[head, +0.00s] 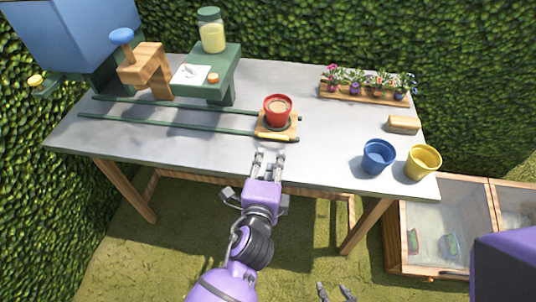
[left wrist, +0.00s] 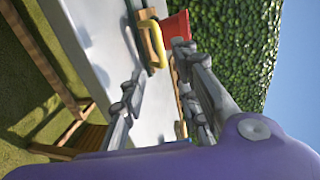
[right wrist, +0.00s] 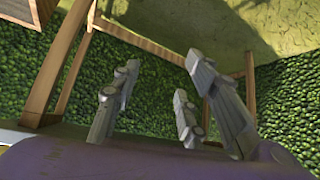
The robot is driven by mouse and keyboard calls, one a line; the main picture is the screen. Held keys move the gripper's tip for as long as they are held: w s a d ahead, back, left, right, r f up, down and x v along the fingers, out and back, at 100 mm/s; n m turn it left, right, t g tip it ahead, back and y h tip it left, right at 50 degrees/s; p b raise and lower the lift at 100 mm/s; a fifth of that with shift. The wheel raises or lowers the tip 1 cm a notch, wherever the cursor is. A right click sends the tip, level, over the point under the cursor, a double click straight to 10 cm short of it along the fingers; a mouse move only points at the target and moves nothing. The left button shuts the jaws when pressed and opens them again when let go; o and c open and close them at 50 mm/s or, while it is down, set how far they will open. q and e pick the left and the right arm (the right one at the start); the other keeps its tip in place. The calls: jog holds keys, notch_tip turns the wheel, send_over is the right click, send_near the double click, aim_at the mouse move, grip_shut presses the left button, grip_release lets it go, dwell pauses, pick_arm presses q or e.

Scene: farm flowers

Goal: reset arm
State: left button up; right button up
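My left gripper (head: 268,158) is in front of the table's near edge, just short of the small wooden tray (head: 291,129) that bears a red pot (head: 277,112) with brown contents. Its fingers are apart with nothing between them. In the left wrist view the open fingers (left wrist: 155,105) point toward the red pot (left wrist: 177,24). My right gripper (head: 337,291) shows only as fingertips at the bottom of the head view, low over the grass. In the right wrist view its fingers (right wrist: 155,100) are spread and empty.
The grey table (head: 215,142) holds a blue pot (head: 378,157), a yellow pot (head: 422,162), a flower planter (head: 367,87), a wooden block (head: 404,124) and a green stand (head: 223,68) with a jar (head: 212,32). Green rails lead to the tray. A wooden bin (head: 396,235) stands at right.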

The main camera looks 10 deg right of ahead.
pick_arm(q)
jog(key=s+a+f+n+g+y+p, duration=0.1)
jog(key=s+a+f+n, duration=0.3)
jog(key=a+n, duration=0.35)
jog(key=s+a+f+n+g+y+p, duration=0.1)
jog(key=s+a+f+n, duration=0.4)
jog(key=n, duration=0.3)
jog(key=s+a+f+n+g+y+p, duration=0.1)
jog(key=s+a+f+n+g, duration=0.1)
jog(key=s+a, duration=0.6)
jog(key=s+a+f+n+g+y+p, duration=0.1)
jog(key=s+a+f+n, duration=0.3)
jog(key=s, duration=0.8)
jog(key=a+f+g+y, duration=0.1)
jog(key=a+f, duration=0.1)
jog(key=a, duration=0.2)
jog(key=shift+s+f, duration=0.15)
jog(key=shift+s, duration=0.1)
pick_arm(e)
jog(key=r, duration=0.2)
jog(key=w+a+r, duration=0.1)
jog(key=shift+r, duration=0.4)
pick_arm(q)
jog(key=shift+a, duration=0.1)
pick_arm(e)
jog(key=shift+w+a+r, duration=0.1)
jog(key=shift+w+a, duration=0.05)
jog(key=shift+w, duration=0.05)
jog(key=shift+w+r, duration=0.1)
jog(key=shift+w, duration=0.2)
